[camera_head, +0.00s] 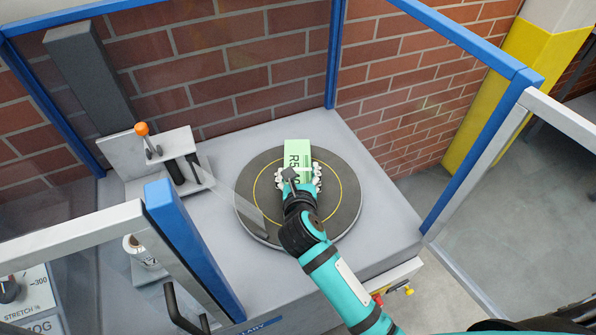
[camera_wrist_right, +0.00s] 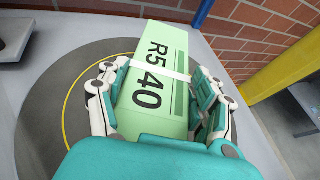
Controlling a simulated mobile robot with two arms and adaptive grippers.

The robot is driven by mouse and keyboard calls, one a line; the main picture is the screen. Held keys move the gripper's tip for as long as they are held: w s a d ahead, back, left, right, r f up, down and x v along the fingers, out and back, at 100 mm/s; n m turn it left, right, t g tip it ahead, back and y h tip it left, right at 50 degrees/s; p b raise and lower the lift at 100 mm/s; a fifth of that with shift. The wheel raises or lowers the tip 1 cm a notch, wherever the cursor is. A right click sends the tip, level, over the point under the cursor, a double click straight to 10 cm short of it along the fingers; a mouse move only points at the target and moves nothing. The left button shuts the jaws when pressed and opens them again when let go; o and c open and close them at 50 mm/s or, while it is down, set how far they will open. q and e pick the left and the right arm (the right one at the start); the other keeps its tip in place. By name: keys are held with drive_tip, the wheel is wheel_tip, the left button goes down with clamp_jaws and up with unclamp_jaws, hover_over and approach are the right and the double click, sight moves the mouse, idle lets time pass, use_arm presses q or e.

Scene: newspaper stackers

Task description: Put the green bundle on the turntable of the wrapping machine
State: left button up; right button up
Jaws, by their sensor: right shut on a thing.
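The green bundle (camera_head: 297,153) is a light green block marked R540 with a white strap. It is over the middle of the dark round turntable (camera_head: 258,226) with its yellow ring. My right gripper (camera_head: 299,178) is shut on the bundle from the near side. In the right wrist view the bundle (camera_wrist_right: 160,50) is between the two fingers of the gripper (camera_wrist_right: 160,95). The turntable (camera_wrist_right: 45,125) is beneath it. I cannot tell whether the bundle touches the turntable. My left gripper is not in view.
The wrapping machine's bed (camera_head: 240,130) is grey. A blue and grey frame with clear panels surrounds it. A film carriage with an orange knob (camera_head: 142,129) stands left of the turntable, with clear film stretching toward it. A brick wall (camera_head: 230,65) is behind. A yellow column (camera_head: 500,90) stands at right.

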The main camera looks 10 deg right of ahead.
drive_tip(key=shift+r, duration=0.1)
drive_tip(key=o, duration=1.3)
drive_tip(key=shift+f, duration=0.2)
drive_tip(key=o, duration=0.5)
drive_tip(key=shift+c, duration=0.2)
drive_tip(key=shift+r, duration=0.2)
drive_tip(key=b+v, duration=0.1)
drive_tip(key=v, duration=1.1)
drive_tip(key=shift+s, duration=0.1)
